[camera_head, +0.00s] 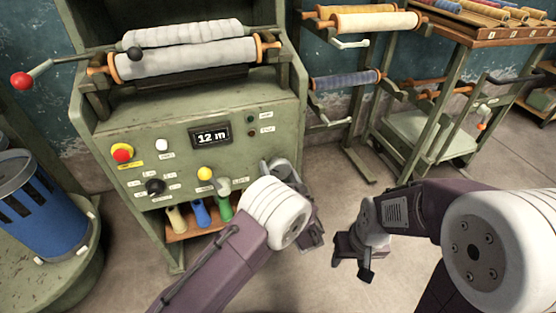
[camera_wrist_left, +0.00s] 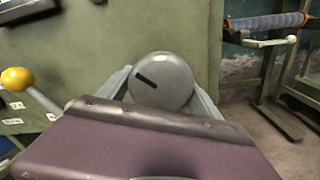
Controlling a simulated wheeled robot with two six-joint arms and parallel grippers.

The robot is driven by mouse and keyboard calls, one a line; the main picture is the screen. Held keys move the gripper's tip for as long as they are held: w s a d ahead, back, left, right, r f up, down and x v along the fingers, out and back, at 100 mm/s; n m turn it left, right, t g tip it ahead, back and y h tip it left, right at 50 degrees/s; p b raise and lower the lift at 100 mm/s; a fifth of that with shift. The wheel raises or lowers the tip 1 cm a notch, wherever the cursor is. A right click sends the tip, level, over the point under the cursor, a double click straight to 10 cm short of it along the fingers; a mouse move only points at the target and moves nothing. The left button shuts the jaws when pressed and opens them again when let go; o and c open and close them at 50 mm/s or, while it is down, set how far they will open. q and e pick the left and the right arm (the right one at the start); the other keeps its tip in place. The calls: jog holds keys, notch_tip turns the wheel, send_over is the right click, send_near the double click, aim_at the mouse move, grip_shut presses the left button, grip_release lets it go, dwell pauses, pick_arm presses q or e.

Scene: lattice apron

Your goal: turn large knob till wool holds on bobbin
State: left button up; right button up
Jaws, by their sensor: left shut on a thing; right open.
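The large knob (camera_wrist_left: 162,80) is grey and round with a dark slot-like mark, slanted in the left wrist view. My left gripper (camera_wrist_left: 165,92) has a grey finger on each side of it and is shut on it. In the head view my left gripper (camera_head: 280,170) is at the machine's right front edge, partly hidden behind my white wrist; the knob is hard to make out there. The bobbin (camera_head: 265,45) with orange wooden ends lies across the machine top, wound with whitish wool (camera_head: 185,60). My right gripper (camera_head: 352,262) is open and empty above the floor.
The green machine panel has a display (camera_head: 210,135) reading 12 m, a red button (camera_head: 122,152), a black knob (camera_head: 155,187) and a yellow-tipped lever (camera_head: 205,174). A blue bin (camera_head: 40,205) stands left. Bobbin racks (camera_head: 350,120) stand right, with clear floor before them.

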pick_arm(q)
jog(key=m+p, duration=0.6)
jog(key=shift+s+a+r, duration=0.1)
jog(key=shift+a+r, duration=0.05)
jog(key=shift+r, duration=0.15)
jog(key=m+p, duration=0.2)
jog(key=m, duration=0.1)
jog(key=shift+f+m+p, duration=0.1)
jog(key=shift+m+p, duration=0.6)
jog(key=shift+m, duration=0.7)
jog(key=o, duration=1.4)
